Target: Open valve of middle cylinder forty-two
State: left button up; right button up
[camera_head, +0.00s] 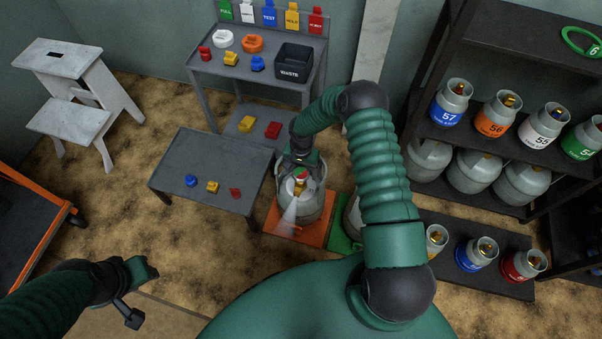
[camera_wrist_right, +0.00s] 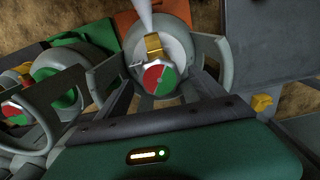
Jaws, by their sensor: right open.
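A grey gas cylinder (camera_head: 311,211) stands upright on an orange scale (camera_head: 298,232) in the head view; no number on it is readable. Its red-and-green valve knob (camera_wrist_right: 158,80) and brass outlet (camera_wrist_right: 154,47) show in the right wrist view. A pale white jet (camera_head: 288,217) streams from the outlet. My right gripper (camera_head: 300,163) is over the cylinder top. In the wrist view its open fingers (camera_wrist_right: 160,82) lie on either side of the knob, and contact cannot be told. My left gripper (camera_head: 143,289) is low at left, away from the cylinders; its jaw opening is unclear.
A second cylinder (camera_head: 352,218) stands on a green scale (camera_head: 341,239) close by, mostly hidden by my right arm. A low grey table (camera_head: 215,160) with small coloured pieces stands left of the cylinder. Shelves (camera_head: 480,135) with numbered cylinders fill the right. Brown floor lies open at left.

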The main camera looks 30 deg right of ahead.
jog(key=shift+f, duration=0.15)
jog(key=c, duration=1.4)
jog(key=shift+o, duration=0.2)
